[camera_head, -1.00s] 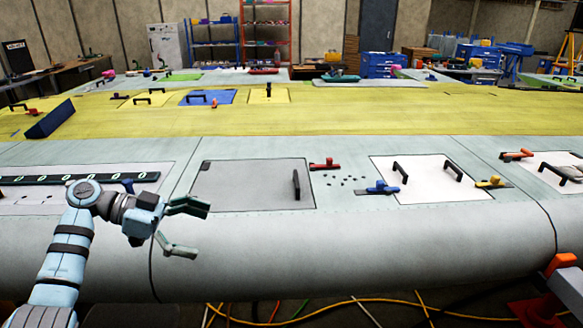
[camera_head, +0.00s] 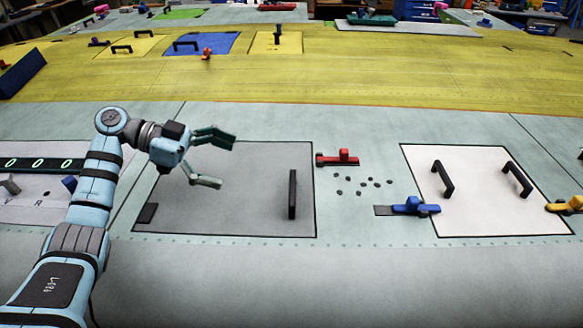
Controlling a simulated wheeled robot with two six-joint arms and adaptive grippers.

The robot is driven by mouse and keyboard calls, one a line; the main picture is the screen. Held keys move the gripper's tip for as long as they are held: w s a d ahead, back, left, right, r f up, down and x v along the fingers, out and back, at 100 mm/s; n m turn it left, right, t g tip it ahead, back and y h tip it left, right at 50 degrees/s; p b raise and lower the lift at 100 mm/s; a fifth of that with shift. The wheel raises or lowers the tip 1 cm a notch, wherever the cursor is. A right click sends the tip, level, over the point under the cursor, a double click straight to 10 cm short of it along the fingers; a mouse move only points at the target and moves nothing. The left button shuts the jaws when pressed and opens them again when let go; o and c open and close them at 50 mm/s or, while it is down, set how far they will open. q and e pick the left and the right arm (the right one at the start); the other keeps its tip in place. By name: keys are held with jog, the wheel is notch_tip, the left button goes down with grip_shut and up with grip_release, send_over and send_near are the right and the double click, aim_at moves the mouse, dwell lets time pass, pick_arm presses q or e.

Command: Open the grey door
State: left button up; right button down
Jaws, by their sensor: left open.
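The grey door (camera_head: 245,205) is a flat panel lying shut in the pale wing surface, with a dark outline. Its black bar handle (camera_head: 292,194) stands upright near the door's right edge. A small dark piece (camera_head: 147,213) sits at its lower left corner. My left gripper (camera_head: 228,162) is open and empty, over the left part of the door. Its fingers point right towards the handle, with a clear gap between. My right gripper is not in view.
A red clamp (camera_head: 338,158) sits just right of the door, above several small dark holes. A blue clamp (camera_head: 412,206) lies beside a white panel (camera_head: 480,208) with two black handles. A yellow clamp (camera_head: 566,204) is at the far right. The yellow wing strip (camera_head: 330,75) lies behind.

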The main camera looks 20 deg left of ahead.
pick_arm(q)
jog(key=p, duration=0.2)
send_near(292, 186)
jog(key=shift+s+d+r, duration=0.1)
jog(key=shift+s+d, duration=0.25)
jog(key=shift+d, duration=0.1)
jog(key=x, duration=0.4)
jog(key=shift+w+d, duration=0.25)
jog(key=shift+w, duration=0.05)
jog(key=shift+w+d+f+p, duration=0.2)
jog(key=shift+w+d+f, duration=0.2)
jog(key=shift+d+f, duration=0.15)
jog(key=shift+w+d+f+p, duration=0.15)
jog(key=shift+w+d+f, duration=0.3)
jog(key=shift+d, duration=0.2)
jog(key=shift+s, duration=0.45)
jog(key=shift+c, duration=0.6)
jog(key=shift+w, duration=0.15)
jog(key=c, duration=1.3)
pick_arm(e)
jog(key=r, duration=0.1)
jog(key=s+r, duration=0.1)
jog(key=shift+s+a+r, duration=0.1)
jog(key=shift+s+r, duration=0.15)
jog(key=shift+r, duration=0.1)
